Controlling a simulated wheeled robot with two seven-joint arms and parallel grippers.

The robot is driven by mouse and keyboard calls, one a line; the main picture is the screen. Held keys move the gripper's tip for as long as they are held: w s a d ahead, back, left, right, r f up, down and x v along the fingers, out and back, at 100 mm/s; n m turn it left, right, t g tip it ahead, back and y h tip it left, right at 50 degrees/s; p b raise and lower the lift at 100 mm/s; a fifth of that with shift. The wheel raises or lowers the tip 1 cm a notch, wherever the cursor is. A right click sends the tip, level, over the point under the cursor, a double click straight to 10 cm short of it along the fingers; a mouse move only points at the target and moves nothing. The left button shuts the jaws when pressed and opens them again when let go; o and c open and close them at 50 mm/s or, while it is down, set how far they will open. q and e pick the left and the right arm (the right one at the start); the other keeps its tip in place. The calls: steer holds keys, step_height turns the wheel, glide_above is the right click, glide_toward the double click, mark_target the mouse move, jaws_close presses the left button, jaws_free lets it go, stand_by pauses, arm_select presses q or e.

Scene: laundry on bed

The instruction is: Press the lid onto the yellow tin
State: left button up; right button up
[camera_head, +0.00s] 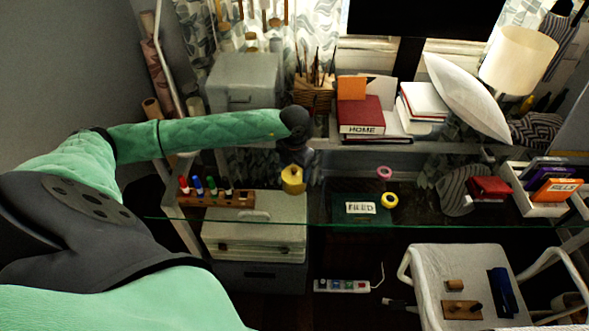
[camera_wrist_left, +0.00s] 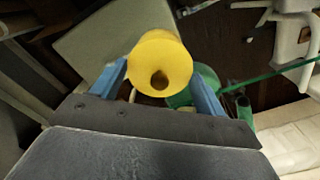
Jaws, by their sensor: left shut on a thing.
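The yellow tin (camera_head: 292,181) is above the glass desk top, right of the marker rack, just below my left gripper (camera_head: 303,172). In the left wrist view a yellow round body, which I take for the tin (camera_wrist_left: 160,50), sits between the two blue fingers of my left gripper (camera_wrist_left: 158,84), which is shut on it. Its near face has a small brown round spot; I cannot tell whether this is a knob or a hole. I cannot make out a separate lid or whether one is seated. Whether the tin touches the glass is unclear. My right gripper is not in view.
A wooden rack of several markers (camera_head: 218,197) stands left of the tin. A pink ring (camera_head: 384,172), a yellow ring (camera_head: 390,200) and a "FILED" label (camera_head: 360,208) are to the right. A grey box (camera_head: 244,80) and a pencil basket (camera_head: 314,94) stand behind.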

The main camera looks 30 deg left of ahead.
arm_select(q)
steer(key=shift+f+b, duration=0.2)
steer(key=shift+b, duration=0.65)
stand_by(1.3)
stand_by(0.3)
steer(key=o, duration=1.1)
steer(key=shift+o, duration=0.2)
steer(key=shift+r, duration=0.1)
steer(key=shift+r+p, duration=0.8)
steer(key=shift+r, duration=2.65)
jaws_close()
